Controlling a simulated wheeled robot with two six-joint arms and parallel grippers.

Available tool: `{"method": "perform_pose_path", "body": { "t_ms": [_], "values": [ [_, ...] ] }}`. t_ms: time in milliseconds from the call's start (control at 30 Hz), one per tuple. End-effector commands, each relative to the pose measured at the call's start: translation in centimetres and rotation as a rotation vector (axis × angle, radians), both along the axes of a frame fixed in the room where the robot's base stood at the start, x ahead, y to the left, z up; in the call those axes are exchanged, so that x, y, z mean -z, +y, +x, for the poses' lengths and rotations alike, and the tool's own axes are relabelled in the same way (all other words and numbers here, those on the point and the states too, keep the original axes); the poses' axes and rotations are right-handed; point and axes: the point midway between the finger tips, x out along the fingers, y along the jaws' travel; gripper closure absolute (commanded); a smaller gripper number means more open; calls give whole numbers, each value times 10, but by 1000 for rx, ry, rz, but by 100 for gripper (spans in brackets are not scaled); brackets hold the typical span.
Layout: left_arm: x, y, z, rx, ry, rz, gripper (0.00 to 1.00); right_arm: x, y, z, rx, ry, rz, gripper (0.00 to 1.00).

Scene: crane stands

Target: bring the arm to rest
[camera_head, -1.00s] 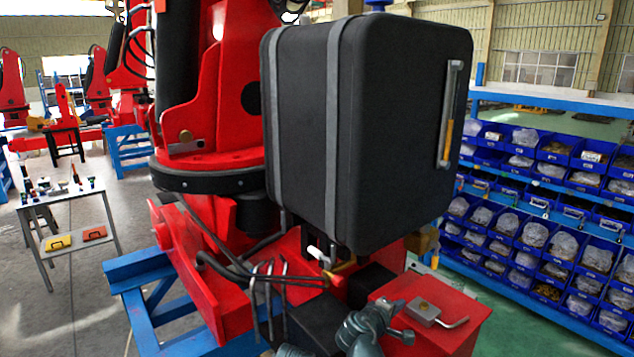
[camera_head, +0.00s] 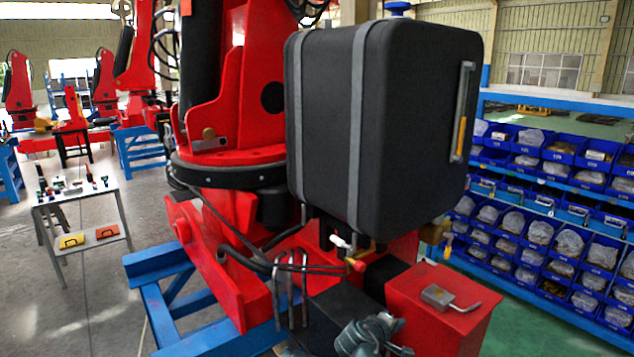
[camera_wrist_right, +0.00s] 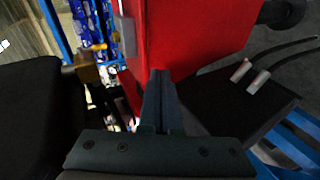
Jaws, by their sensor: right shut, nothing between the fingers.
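My right gripper (camera_head: 370,335) is at the bottom edge of the head view, a grey wrist part just left of the red box (camera_head: 440,312). In the right wrist view its two fingers (camera_wrist_right: 160,85) lie together, shut with nothing between them. They point toward the red box (camera_wrist_right: 195,45), which fills the upper middle there; I cannot tell how large the gap is. My left gripper does not show in either view.
A red crane with a large black cabinet (camera_head: 400,120) stands close ahead on a blue stand (camera_head: 160,265). Blue bin shelves (camera_head: 560,215) stand right; a tool table (camera_head: 85,205) stands left. Open floor lies between table and crane.

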Motion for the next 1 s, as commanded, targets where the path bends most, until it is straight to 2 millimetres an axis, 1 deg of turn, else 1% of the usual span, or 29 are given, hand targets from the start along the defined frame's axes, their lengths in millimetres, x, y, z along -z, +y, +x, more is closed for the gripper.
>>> {"method": "perform_pose_path", "body": {
  "t_ms": [33,167,267,367,467,500,567,600,700,800,900,1000],
  "values": [
    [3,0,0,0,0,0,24,8,3,-6,13,13,27,100],
    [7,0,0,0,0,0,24,30,12,-24,58,58,117,100],
    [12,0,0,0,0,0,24,51,24,-43,99,109,203,100],
    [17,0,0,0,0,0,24,75,39,-67,149,175,302,100],
    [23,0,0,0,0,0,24,100,60,-97,201,264,415,100],
    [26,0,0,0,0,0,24,111,70,-111,225,308,463,100],
    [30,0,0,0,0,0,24,125,87,-134,259,381,534,100],
    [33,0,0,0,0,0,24,133,98,-150,281,431,578,100],
    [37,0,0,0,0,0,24,146,122,-182,321,540,665,100],
    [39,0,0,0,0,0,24,151,137,-202,344,614,716,100],
    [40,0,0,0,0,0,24,152,145,-212,355,652,740,100],
    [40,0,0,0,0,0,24,152,147,-215,359,661,746,100]
  ]
}}
